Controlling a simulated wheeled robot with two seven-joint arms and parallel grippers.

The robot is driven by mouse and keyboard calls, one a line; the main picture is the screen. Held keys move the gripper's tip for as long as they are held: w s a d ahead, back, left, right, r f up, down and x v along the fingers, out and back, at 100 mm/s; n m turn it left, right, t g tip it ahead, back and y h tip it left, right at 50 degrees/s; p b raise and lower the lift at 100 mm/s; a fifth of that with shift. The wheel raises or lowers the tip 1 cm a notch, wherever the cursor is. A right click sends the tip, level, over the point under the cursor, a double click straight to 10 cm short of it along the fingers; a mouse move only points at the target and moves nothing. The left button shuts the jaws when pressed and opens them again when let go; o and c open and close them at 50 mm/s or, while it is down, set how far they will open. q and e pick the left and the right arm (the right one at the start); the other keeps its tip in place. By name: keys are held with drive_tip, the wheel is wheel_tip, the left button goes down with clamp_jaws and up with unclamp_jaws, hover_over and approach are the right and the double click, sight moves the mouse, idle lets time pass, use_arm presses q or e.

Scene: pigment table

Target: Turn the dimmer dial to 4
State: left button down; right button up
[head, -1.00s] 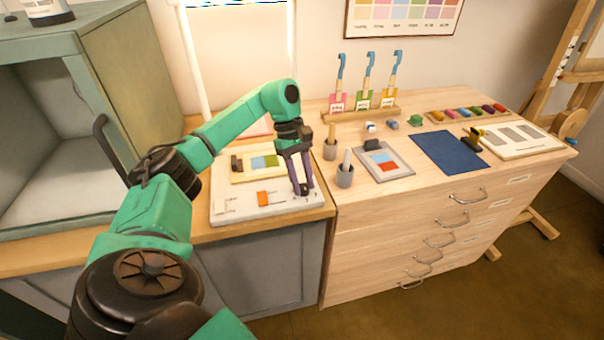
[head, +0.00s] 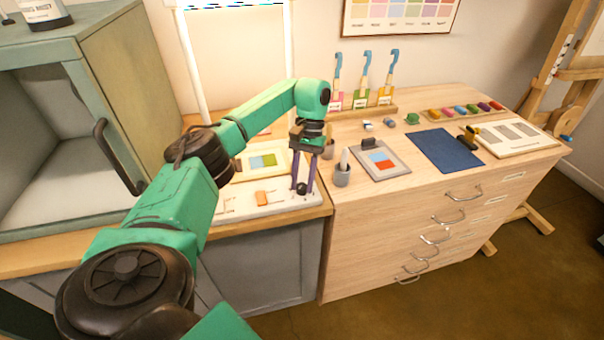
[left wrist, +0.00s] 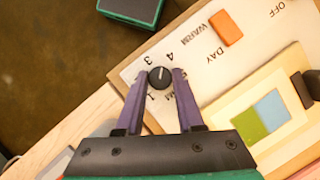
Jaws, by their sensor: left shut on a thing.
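The dimmer dial (left wrist: 160,77) is a small dark round knob with a white pointer line on a cream panel (left wrist: 128,72). In the left wrist view the pointer aims up and slightly right, roughly towards the printed 4 (left wrist: 170,56). A 3 and a 1 show near the dial; other marks are partly hidden by a finger. My left gripper (left wrist: 160,76) has its purple fingers on either side of the dial, shut on it. In the head view the dial (head: 301,188) sits between the fingertips (head: 303,190). My right gripper is not in view.
An orange switch (head: 263,198) is on the panel left of the dial. A card with coloured squares (head: 245,176) lies behind it. A green cabinet (head: 130,90) stands at left.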

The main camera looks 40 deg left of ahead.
use_arm(q)
drive_tip(key=shift+d+m+y, duration=0.1)
drive_tip(key=shift+m+y, duration=0.3)
drive_tip(key=shift+m, duration=0.8)
drive_tip(key=c, duration=0.5)
unclamp_jaws()
